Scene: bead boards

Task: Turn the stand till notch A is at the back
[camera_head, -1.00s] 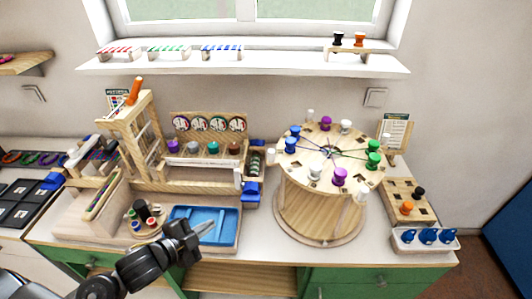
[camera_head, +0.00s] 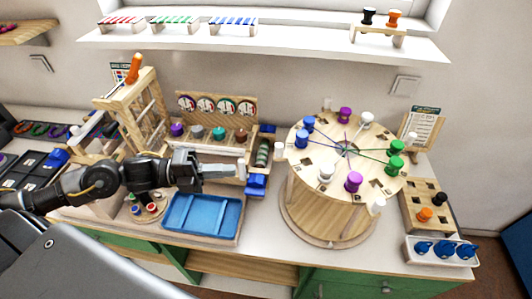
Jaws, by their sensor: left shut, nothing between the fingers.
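The stand is a round wooden drum (camera_head: 318,208) on a wider round base, with a notched disc top (camera_head: 345,150). Pegs stand around its rim: blue (camera_head: 303,138), purple (camera_head: 353,181), green (camera_head: 395,163) and white (camera_head: 366,118). Coloured threads meet at its centre. Small letters by the notches are too small to read surely, so I cannot tell which is notch A. My left gripper (camera_head: 240,171) is shut and empty, left of the stand, above the blue tray's back edge and apart from the stand. My right gripper is not in view.
A blue tray (camera_head: 203,240) lies below my left gripper. A wooden rack with dials (camera_head: 215,103) stands behind it. A blue clamp-like piece (camera_head: 256,183) sits between gripper and stand. A holed block (camera_head: 418,200) and blue cups (camera_head: 440,249) are at the right.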

